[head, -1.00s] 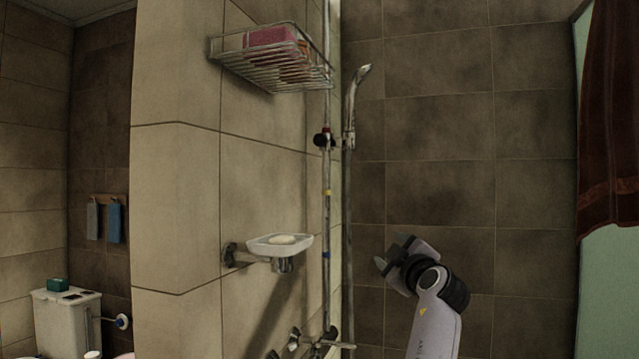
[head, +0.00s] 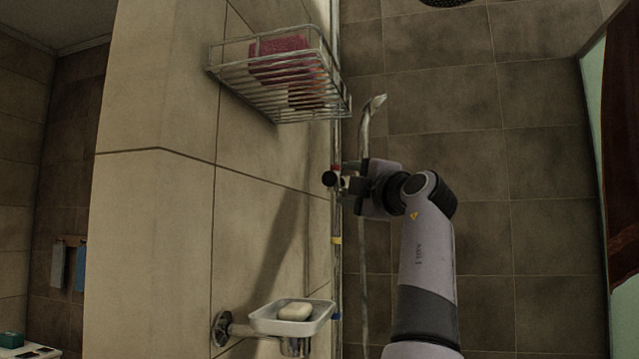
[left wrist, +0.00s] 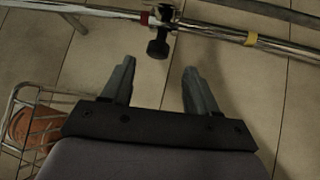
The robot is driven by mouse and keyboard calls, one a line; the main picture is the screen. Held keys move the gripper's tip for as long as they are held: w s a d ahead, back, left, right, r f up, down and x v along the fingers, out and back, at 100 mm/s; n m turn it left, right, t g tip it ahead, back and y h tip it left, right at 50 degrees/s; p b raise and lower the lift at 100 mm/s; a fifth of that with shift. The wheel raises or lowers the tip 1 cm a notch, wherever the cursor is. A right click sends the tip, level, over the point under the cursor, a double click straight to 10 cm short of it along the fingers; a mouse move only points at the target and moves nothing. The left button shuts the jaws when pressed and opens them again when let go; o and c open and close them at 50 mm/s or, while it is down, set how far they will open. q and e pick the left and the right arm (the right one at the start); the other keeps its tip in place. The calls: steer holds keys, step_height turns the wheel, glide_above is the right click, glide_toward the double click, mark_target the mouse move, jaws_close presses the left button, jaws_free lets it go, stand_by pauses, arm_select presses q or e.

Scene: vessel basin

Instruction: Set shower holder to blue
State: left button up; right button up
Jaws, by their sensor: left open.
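The shower holder, with its black knob (head: 330,179), sits on the vertical chrome rail at the red band (head: 337,168). The yellow band (head: 336,241) is lower on the rail, and the blue band (head: 337,316) is lower still, beside the soap dish. The hand shower (head: 372,106) points up above the holder. My left gripper (head: 355,186) is just right of the holder in the head view, partly covering it. In the left wrist view my left gripper (left wrist: 158,68) is open, and the black knob (left wrist: 158,46) lies just beyond and between the fingertips, with nothing gripped. My right gripper is out of view.
A wire basket (head: 250,88) with a pink item hangs on the wall above left of the holder. A soap dish (head: 310,324) with soap juts out below, close to the rail. The hose (head: 364,290) hangs right of the rail.

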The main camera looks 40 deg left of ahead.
mark_target(331, 178)
arm_select(q)
steer(key=shift+a+r, duration=0.25)
steer(key=shift+a, duration=0.2)
steer(key=shift+w+a+r, duration=0.1)
steer(key=shift+a, duration=0.15)
steer(key=p+x, duration=0.2)
steer(key=x, duration=0.3)
steer(key=shift+a+r, duration=0.15)
steer(key=shift+a, duration=0.15)
steer(key=shift+w+a, duration=0.2)
steer(key=shift+a, duration=0.35)
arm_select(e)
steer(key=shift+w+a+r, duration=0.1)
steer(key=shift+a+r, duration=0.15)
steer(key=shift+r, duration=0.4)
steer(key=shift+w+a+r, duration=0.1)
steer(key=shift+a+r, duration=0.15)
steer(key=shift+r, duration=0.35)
